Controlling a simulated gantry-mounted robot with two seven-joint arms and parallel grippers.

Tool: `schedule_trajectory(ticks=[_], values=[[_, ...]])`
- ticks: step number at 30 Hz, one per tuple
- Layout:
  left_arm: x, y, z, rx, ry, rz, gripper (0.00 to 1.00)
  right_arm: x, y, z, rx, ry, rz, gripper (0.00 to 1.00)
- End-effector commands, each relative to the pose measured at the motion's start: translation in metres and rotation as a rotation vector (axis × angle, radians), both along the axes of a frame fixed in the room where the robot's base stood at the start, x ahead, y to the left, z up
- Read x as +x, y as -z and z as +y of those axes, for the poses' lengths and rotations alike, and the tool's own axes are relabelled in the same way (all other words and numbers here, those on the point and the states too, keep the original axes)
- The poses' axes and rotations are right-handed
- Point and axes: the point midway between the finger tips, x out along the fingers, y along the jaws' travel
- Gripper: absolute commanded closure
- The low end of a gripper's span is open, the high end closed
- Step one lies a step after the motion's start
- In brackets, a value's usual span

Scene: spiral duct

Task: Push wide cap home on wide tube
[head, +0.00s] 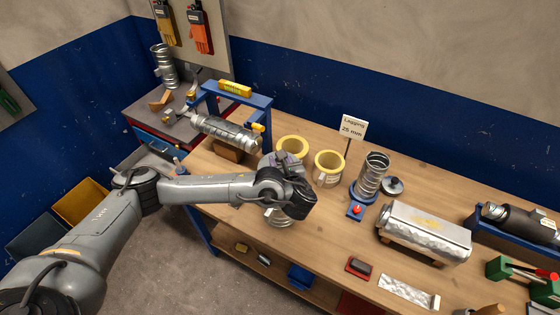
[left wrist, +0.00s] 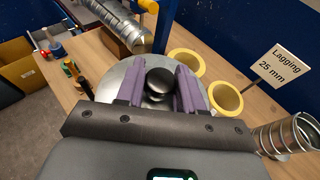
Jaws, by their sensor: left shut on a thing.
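The wide cap (left wrist: 116,82) is a silver disc with a black knob (left wrist: 158,80), seen from above in the left wrist view. My left gripper (left wrist: 158,74) has its purple fingers on either side of the knob and is shut on it. In the head view, my left gripper (head: 290,180) is over the wide tube (head: 279,217), a ribbed silver duct piece standing near the table's front edge. The gripper hides the cap and the tube's top there, so I cannot tell how far the cap is seated. My right gripper is not in view.
Two yellow lagging rings (head: 328,167) stand behind the gripper, near the Lagging 25 mm sign (head: 353,128). A narrower spiral tube (head: 373,172) stands on a blue base, with a small cap (head: 392,186) beside it. A horizontal duct (head: 225,131) lies at the left.

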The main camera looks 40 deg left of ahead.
Motion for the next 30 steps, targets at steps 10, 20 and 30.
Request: schedule_trajectory(ticks=[10,20,30], values=[[0.000,0.003,0.000,0.000,0.000,0.000,1.00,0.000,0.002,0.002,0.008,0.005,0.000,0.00],[0.000,0.011,0.000,0.000,0.000,0.000,1.00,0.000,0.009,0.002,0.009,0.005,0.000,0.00],[0.000,0.020,0.000,-0.001,0.000,-0.001,1.00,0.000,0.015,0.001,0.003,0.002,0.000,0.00]])
